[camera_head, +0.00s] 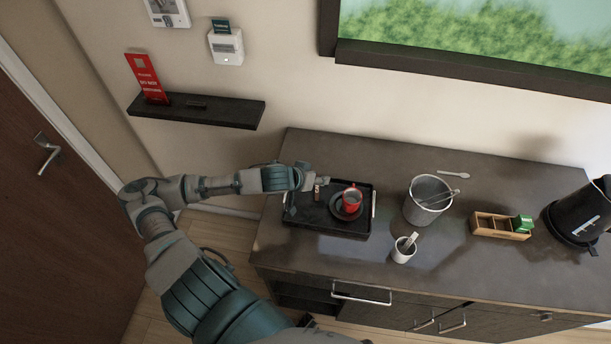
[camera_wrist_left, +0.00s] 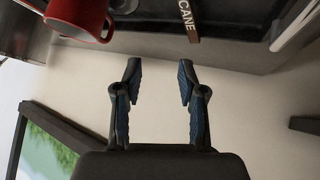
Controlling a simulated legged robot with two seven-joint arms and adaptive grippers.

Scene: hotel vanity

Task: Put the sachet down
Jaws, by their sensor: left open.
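A brown sachet marked "CANE" (camera_wrist_left: 188,20) shows at the top of the left wrist view, beyond the fingertips and apart from them. In the head view the small sachet (camera_head: 317,193) is at the black tray (camera_head: 345,232), left of the red cup. My left gripper (camera_wrist_left: 160,72) is open, with nothing between its fingers. In the head view the left gripper (camera_head: 312,183) is over the tray's back left part. Whether the sachet lies flat or leans is hard to tell. My right gripper is not in view.
A red cup (camera_head: 350,203) on a dark saucer (camera_head: 338,212) is on the tray. To the right are a metal bucket (camera_head: 422,207), a white cup (camera_head: 402,252), a wooden box (camera_head: 490,224) and a black kettle (camera_head: 575,222). The counter's front left is clear.

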